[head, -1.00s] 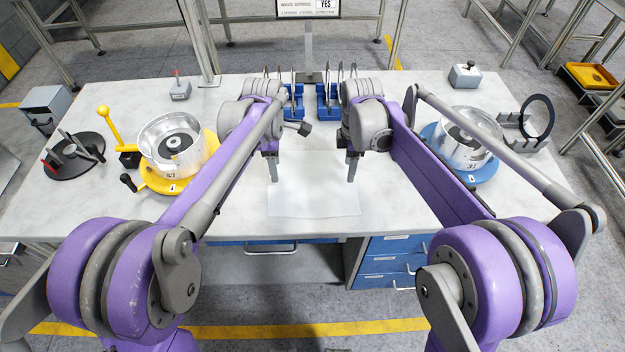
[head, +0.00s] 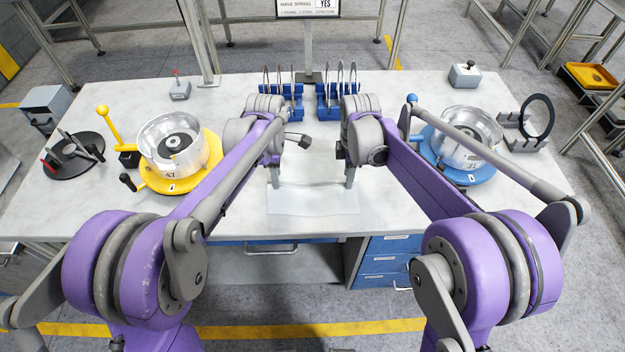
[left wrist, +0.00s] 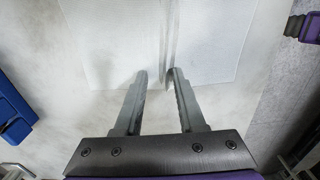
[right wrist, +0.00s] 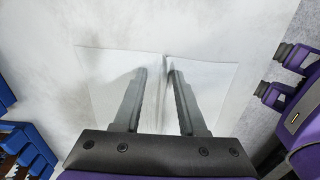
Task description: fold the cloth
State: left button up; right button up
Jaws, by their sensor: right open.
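A thin white cloth (head: 313,202) lies on the table in front of me, between my two grippers. A raised ridge crosses it, running between the fingers in the left wrist view (left wrist: 120,45) and the right wrist view (right wrist: 120,65). My left gripper (head: 275,186) points down at the ridge's left end. Its fingers (left wrist: 157,73) are apart, with the ridge at the gap. My right gripper (head: 349,186) points down at the right end. Its fingers (right wrist: 156,72) are open around the ridge. The arms hide part of the cloth's far half.
A yellow fixture (head: 213,152) with a metal housing stands left, and a blue fixture (head: 484,174) with another stands right. Blue racks (head: 338,108) holding discs are at the back. The table's front edge is close to the cloth; the table beside the cloth is clear.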

pick_arm(q)
grip_shut()
pick_arm(e)
grip_shut()
pick_arm(q)
jog(key=shift+r, duration=0.1)
